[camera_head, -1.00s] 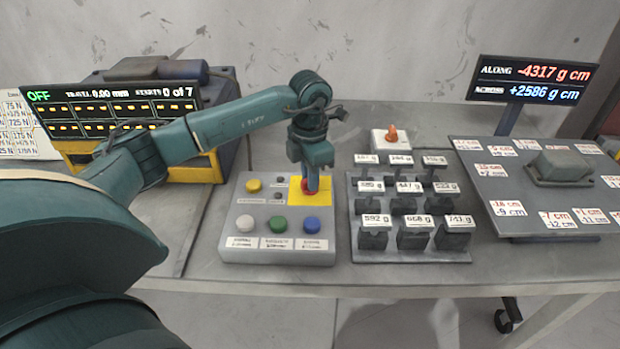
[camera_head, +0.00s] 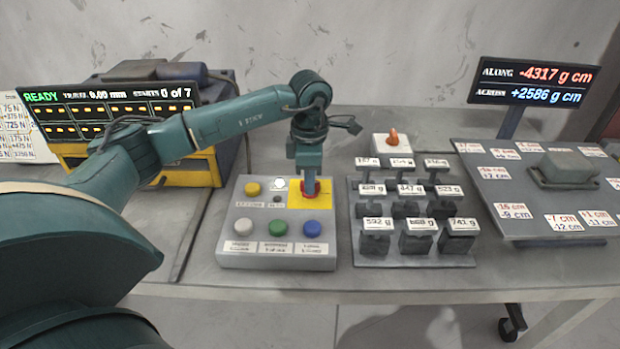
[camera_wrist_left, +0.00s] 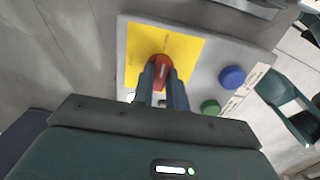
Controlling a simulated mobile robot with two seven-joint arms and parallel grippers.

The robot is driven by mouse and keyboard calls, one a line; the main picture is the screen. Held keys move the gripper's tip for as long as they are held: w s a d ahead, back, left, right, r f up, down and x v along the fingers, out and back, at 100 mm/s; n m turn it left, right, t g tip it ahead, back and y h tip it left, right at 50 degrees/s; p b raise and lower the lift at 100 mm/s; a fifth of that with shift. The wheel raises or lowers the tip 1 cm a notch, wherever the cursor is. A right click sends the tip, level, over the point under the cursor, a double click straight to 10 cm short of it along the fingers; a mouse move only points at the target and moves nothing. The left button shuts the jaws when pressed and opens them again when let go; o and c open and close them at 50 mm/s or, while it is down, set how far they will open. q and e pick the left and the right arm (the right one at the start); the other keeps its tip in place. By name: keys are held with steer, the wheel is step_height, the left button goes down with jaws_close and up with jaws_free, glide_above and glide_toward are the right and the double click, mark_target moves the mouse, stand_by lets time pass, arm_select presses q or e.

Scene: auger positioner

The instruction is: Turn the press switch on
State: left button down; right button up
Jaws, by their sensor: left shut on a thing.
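The control box (camera_head: 228,256) on the bench carries a red knob (camera_head: 310,187) on a yellow square (camera_head: 325,202). My left gripper (camera_head: 309,176) points down at that knob from above. In the left wrist view its fingers (camera_wrist_left: 162,84) are shut on the red knob (camera_wrist_left: 159,67). A white lamp (camera_head: 280,184) on the box looks lit. My right gripper is not in view.
The box also has yellow (camera_head: 252,189), white (camera_head: 243,226), green (camera_head: 277,228) and blue (camera_head: 312,228) buttons. A rack of labelled weights (camera_head: 415,259) stands just right of it. Farther right are a tilted plate (camera_head: 500,185) and a readout (camera_head: 530,82).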

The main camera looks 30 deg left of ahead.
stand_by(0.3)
arm_select(q)
steer(key=c, duration=1.4)
jaws_free()
step_height(320, 180, up, 13)
